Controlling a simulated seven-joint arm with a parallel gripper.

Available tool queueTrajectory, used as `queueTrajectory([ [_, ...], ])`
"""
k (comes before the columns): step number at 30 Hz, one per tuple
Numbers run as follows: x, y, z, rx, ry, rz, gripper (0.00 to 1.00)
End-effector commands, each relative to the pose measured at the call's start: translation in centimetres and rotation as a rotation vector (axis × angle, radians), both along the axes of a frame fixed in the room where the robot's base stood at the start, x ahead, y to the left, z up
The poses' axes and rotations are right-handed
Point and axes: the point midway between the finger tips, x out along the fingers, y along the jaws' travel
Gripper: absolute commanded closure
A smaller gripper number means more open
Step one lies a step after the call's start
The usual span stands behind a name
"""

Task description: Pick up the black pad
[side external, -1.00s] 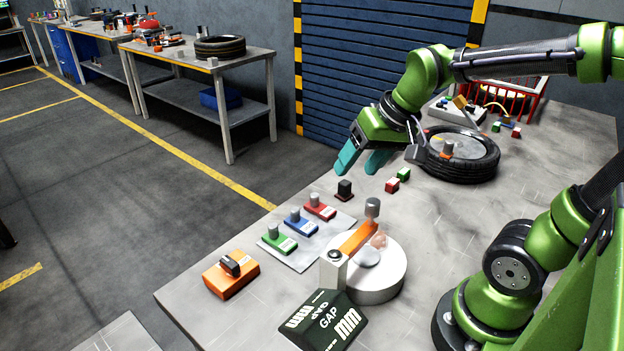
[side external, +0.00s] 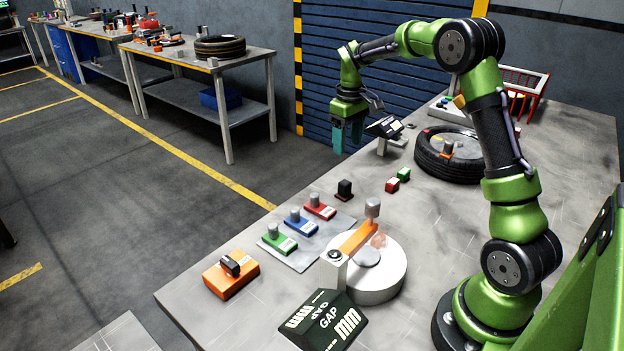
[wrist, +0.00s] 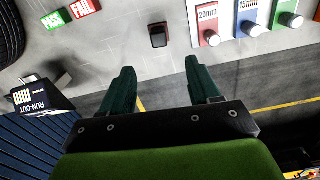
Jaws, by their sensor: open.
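The black pad (side external: 344,187) is a small dark block with a reddish base, standing on the table near its left edge. In the wrist view the black pad (wrist: 158,36) shows at the upper middle, ahead of the gap between my fingers. My gripper (side external: 347,143) points down, above and behind the pad in the side view, and is clear of it. In the wrist view my gripper (wrist: 159,68) has its two green fingers apart, with nothing between them.
Red, blue and green gauge blocks (side external: 300,219) stand on a plate in front of the pad. Red and green blocks (side external: 398,180) lie to its right. A tyre (side external: 455,165) and a run-out display (side external: 386,130) stand farther back. Bare table surrounds the pad.

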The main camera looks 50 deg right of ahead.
Motion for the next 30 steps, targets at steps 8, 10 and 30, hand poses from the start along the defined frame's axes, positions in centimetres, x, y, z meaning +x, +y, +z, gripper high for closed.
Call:
queueTrajectory([
  [8,0.0,0.0,-6.1,0.002,0.003,-0.002,0.38],
  [10,0.0,0.0,-7.1,0.002,0.002,-0.001,0.38],
  [30,0.2,-0.3,-13.6,0.001,-0.001,-0.002,0.38],
])
